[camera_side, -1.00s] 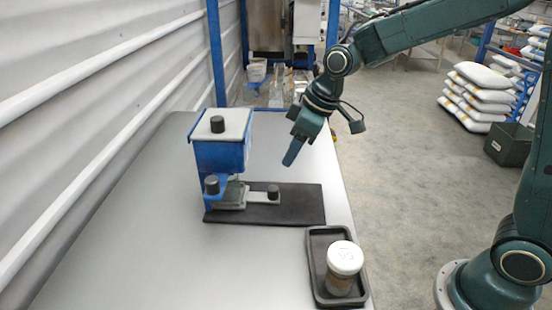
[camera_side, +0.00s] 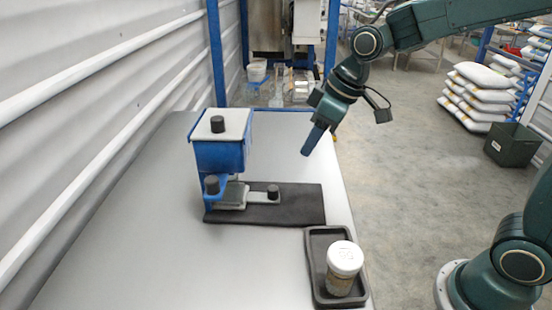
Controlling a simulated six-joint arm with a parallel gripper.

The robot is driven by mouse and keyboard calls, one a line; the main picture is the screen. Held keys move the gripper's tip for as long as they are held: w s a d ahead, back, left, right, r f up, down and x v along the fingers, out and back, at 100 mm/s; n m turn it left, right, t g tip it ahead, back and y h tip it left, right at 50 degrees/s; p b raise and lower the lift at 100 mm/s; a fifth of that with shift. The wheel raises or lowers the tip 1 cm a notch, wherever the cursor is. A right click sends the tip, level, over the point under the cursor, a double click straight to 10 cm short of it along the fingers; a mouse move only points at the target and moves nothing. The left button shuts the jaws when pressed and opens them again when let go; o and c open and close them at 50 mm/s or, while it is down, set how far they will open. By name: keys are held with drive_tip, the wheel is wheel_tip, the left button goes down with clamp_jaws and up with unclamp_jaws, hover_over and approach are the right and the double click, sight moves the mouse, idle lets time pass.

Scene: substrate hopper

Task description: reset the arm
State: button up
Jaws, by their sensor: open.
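My gripper (camera_side: 312,142) hangs in the air above the right edge of the table, pointing down and slightly left. It holds nothing that I can see, and its fingers overlap in this view. It is apart from the blue hopper (camera_side: 219,157), which stands to its left with a pale lid and dark knob on top. The hopper's slide gate (camera_side: 262,196), with a dark knob at its end, sticks out to the right near the bottom. A jar with a white lid (camera_side: 344,262) stands upright in a black tray (camera_side: 319,242) nearer the camera.
The hopper stands on a dark mat (camera_side: 300,207) on the grey table (camera_side: 150,255). A corrugated wall (camera_side: 80,110) and blue posts border the left and back. White sacks (camera_side: 478,95) and a dark green bin (camera_side: 512,145) are on the floor at right. The table's front left is clear.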

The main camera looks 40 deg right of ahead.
drive_tip(key=s+d+r+m+h, duration=0.1)
drive_tip(key=s+d+m, duration=0.1)
drive_tip(key=s, duration=0.8)
drive_tip(key=s+d+r+m+t+h, duration=0.1)
drive_tip(key=s+d+r+m, duration=0.1)
drive_tip(key=s, duration=0.8)
drive_tip(key=shift+s+d+m, duration=0.35)
drive_tip(key=shift+d+m, duration=0.3)
drive_tip(key=shift+m, duration=0.05)
